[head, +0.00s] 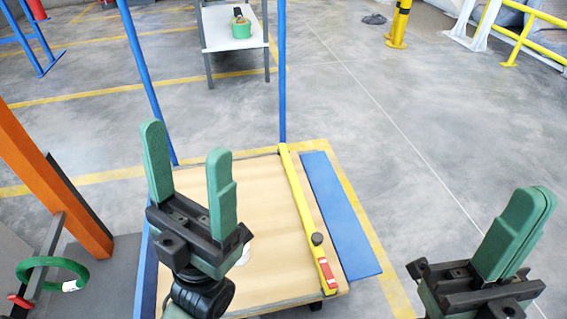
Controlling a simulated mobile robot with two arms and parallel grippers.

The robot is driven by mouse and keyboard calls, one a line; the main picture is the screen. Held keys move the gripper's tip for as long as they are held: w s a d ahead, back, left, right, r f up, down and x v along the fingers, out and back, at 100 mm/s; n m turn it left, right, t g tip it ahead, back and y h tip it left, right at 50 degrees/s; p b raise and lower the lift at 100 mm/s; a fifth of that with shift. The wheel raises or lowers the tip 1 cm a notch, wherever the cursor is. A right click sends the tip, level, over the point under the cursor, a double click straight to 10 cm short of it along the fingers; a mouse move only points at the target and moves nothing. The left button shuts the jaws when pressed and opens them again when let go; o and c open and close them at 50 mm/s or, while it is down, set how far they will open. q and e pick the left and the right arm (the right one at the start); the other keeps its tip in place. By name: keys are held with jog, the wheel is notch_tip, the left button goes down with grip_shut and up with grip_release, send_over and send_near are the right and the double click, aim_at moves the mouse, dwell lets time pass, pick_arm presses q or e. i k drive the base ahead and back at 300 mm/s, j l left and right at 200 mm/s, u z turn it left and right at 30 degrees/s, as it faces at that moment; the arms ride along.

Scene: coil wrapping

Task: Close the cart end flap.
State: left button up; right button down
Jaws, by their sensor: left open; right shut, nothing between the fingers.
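The cart has a light wooden deck (265,210) with blue posts at its far end. A blue end flap (340,216) lies folded outward along the deck's right side, looking roughly flat. A yellow bar (301,205) with a dark knob (317,239) and a red part near its close end runs along the deck edge beside the flap. My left gripper (187,140) is open and empty, in front of the deck's left part, fingers pointing up. My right gripper (538,195) is shut and empty, right of the flap and apart from it.
A green coil (54,272) hangs by an orange post (50,178) at the left. A white table (229,32) with a green container stands behind the cart. Yellow barriers are at the far right. The floor right of the flap is clear. A white item on the deck is partly hidden.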

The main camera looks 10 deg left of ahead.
aim_at(358, 260)
jog(key=l+u, duration=0.15)
jog(key=u, duration=0.2)
jog(key=l+u, duration=0.15)
jog(key=u, duration=0.25)
jog(key=l+u, duration=0.3)
jog(key=l, duration=0.7)
jog(key=k+l+u, duration=0.1)
jog(key=l+u, duration=0.2)
jog(key=l, duration=0.7)
jog(key=k+l+z, duration=0.25)
jog(key=l, duration=0.3)
jog(key=k+z, duration=0.35)
jog(key=k+l+z, duration=0.2)
jog(key=z, duration=0.15)
